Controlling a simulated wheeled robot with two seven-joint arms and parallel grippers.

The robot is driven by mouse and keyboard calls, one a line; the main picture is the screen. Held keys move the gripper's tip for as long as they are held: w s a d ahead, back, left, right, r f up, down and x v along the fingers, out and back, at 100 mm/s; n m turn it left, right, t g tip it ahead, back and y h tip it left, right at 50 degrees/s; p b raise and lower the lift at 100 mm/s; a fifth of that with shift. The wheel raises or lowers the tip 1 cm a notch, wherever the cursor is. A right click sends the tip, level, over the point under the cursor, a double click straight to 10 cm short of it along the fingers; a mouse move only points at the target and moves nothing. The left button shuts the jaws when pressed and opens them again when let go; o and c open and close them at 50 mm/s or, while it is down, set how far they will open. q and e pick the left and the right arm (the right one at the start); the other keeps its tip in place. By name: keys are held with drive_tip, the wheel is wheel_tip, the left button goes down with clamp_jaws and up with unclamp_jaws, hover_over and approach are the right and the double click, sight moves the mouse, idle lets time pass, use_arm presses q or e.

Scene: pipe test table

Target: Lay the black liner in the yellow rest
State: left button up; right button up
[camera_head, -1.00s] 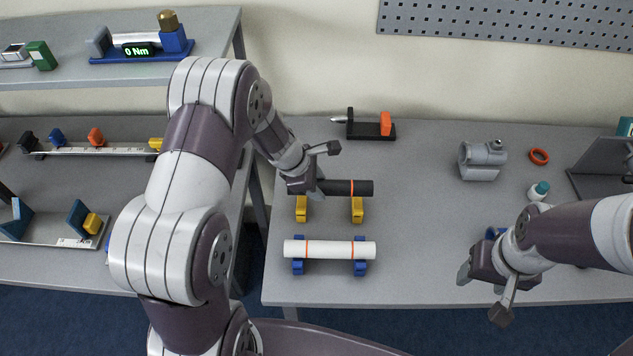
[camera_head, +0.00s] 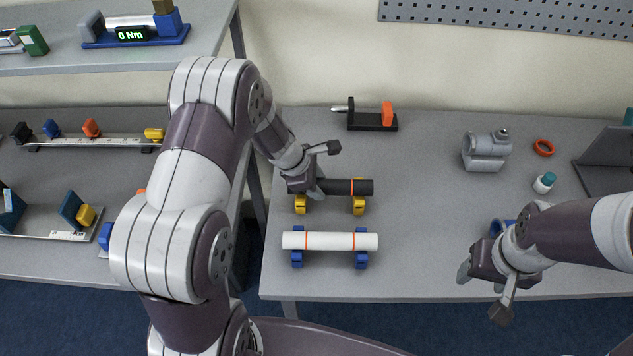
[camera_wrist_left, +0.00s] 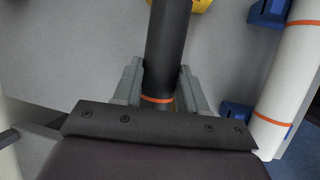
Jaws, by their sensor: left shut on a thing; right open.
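The black liner (camera_head: 348,187) is a dark tube with an orange ring near its right end. My left gripper (camera_head: 319,172) is shut on its left part, and the wrist view also shows the liner (camera_wrist_left: 168,45) between the two fingers. The liner lies level, right over the two supports of the yellow rest (camera_head: 358,205). I cannot tell whether it touches them. A bit of yellow (camera_wrist_left: 201,4) shows at the top of the wrist view. My right gripper (camera_head: 486,288) is open and empty over the table's front right part.
A white tube (camera_head: 330,241) with orange rings lies on blue supports (camera_head: 361,259) in front of the yellow rest. A black fixture (camera_head: 372,122) with an orange block stands behind. A grey clamp-like part (camera_head: 486,151), an orange ring (camera_head: 544,148) and a small bottle (camera_head: 544,182) are at right.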

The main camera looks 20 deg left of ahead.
use_arm(q)
drive_tip(key=shift+f, duration=0.2)
drive_tip(key=o, duration=1.2)
drive_tip(key=shift+c, duration=0.2)
drive_tip(key=v, duration=1.2)
drive_tip(key=shift+r+p, duration=0.3)
drive_tip(key=shift+p, duration=0.15)
drive_tip(key=shift+s, duration=0.15)
